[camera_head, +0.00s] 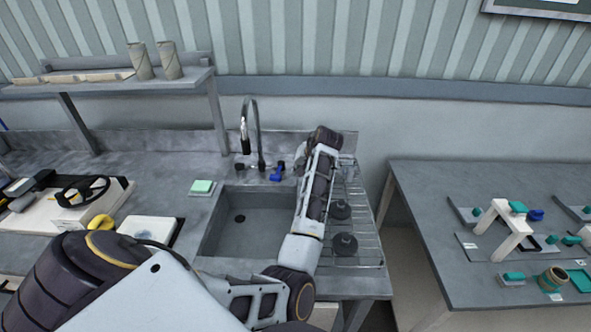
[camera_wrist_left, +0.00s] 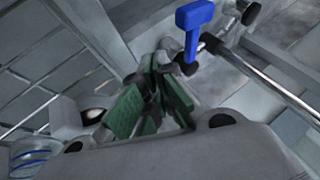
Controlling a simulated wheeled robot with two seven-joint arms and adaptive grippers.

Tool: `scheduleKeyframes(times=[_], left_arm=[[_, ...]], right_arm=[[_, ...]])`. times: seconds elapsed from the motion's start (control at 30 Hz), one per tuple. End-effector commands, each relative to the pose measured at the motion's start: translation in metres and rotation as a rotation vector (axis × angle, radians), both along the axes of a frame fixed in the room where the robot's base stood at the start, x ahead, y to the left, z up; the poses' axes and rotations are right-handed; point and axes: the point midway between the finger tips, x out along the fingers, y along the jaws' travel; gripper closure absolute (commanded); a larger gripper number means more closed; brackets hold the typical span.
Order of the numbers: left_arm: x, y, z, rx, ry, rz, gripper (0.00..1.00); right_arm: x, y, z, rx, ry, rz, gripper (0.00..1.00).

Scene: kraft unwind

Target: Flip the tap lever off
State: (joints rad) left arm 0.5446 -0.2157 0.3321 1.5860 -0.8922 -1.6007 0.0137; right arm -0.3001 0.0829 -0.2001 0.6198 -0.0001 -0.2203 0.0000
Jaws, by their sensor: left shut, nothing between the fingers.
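The tap (camera_head: 260,150) stands behind the sink, its tall spout curving up. Its blue lever (camera_head: 277,174) sticks out on the right of the tap base. In the left wrist view the lever (camera_wrist_left: 193,25) shows as a blue T-shaped handle just beyond my fingertips. My left gripper (camera_head: 302,165) is beside the lever, on its right; its fingers are small and partly hidden by my wrist in the head view. In the left wrist view the green-padded fingers (camera_wrist_left: 160,75) are shut and empty, close to the lever with no clear contact. My right gripper is not in view.
The sink basin (camera_head: 222,242) is empty. A wire drying rack (camera_head: 368,240) with dark round items (camera_head: 344,244) lies under and right of my forearm. A green sponge (camera_head: 202,187) sits left of the basin. A glass with blue stripes (camera_wrist_left: 32,158) is near my gripper.

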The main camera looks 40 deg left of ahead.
Motion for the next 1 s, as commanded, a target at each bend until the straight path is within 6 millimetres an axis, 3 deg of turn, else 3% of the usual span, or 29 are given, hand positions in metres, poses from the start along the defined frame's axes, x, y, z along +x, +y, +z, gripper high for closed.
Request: scheduleKeyframes(times=[0.3,0.6,1.0], left_arm=[[-0.005,-0.021,0.028,-0.001,-0.002,-0.002,1.00],[-0.010,-0.042,0.058,0.000,-0.001,-0.001,1.00],[-0.012,-0.048,0.066,0.000,0.000,0.000,1.00]], right_arm=[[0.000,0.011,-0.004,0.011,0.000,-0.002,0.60],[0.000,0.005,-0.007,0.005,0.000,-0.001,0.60],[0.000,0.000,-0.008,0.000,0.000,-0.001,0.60]])
